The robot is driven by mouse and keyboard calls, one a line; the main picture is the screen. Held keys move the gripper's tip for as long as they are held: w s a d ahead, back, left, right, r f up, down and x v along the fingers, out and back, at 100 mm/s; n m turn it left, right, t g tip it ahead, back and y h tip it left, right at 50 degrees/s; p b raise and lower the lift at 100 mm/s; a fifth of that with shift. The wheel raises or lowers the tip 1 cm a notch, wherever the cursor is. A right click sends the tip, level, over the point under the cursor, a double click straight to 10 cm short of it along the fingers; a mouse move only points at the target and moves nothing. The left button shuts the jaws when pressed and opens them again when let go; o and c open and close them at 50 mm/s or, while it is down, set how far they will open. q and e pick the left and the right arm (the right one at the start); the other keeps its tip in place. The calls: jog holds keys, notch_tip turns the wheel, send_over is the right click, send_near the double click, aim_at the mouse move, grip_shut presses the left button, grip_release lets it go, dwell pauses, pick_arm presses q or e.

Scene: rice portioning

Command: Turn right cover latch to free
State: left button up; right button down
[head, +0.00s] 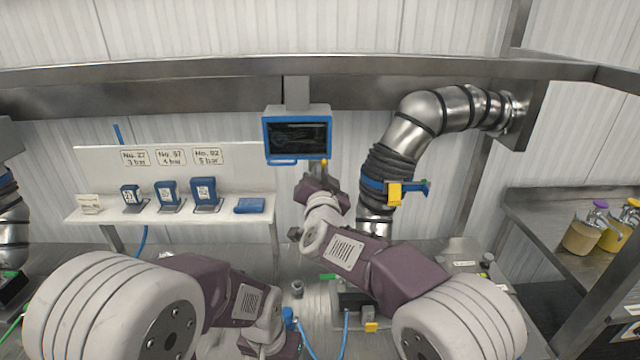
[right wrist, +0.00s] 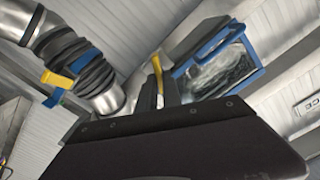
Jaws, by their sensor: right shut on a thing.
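A blue-framed cover with a dark window (head: 297,133) hangs from the steel beam. It shows in the right wrist view as a blue frame around a murky pane (right wrist: 215,62). A yellow latch (head: 324,164) sits at its lower right corner. My right gripper (head: 323,177) reaches up from below and is shut on this latch. In the right wrist view the yellow latch (right wrist: 157,68) stands up between the fingertips, which hide its lower part. My left gripper (head: 272,342) is low at the bottom edge, away from the cover; its jaws are not clear.
A steel duct (head: 403,131) with a blue clamp and yellow handle (head: 394,193) stands close right of my right gripper. A white shelf (head: 120,214) with several blue boxes is at left. Bottles (head: 581,236) stand on the right bench.

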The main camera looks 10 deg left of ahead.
jog(key=shift+d+f+m+b, duration=0.1)
jog(key=shift+m+b, duration=1.65)
jog(key=shift+m, duration=1.05)
jog(key=shift+d+f+m+b, duration=0.1)
jog(key=shift+m+b, duration=1.6)
jog(key=shift+m, duration=1.1)
jog(key=shift+r+m, duration=0.15)
jog(key=shift+m, duration=0.15)
jog(key=c, duration=1.5)
grip_release()
jog(key=shift+w+a, duration=0.1)
jog(key=b+v, duration=0.3)
jog(key=v, duration=0.5)
jog(key=shift+s, duration=0.35)
jog(key=shift+f, duration=0.2)
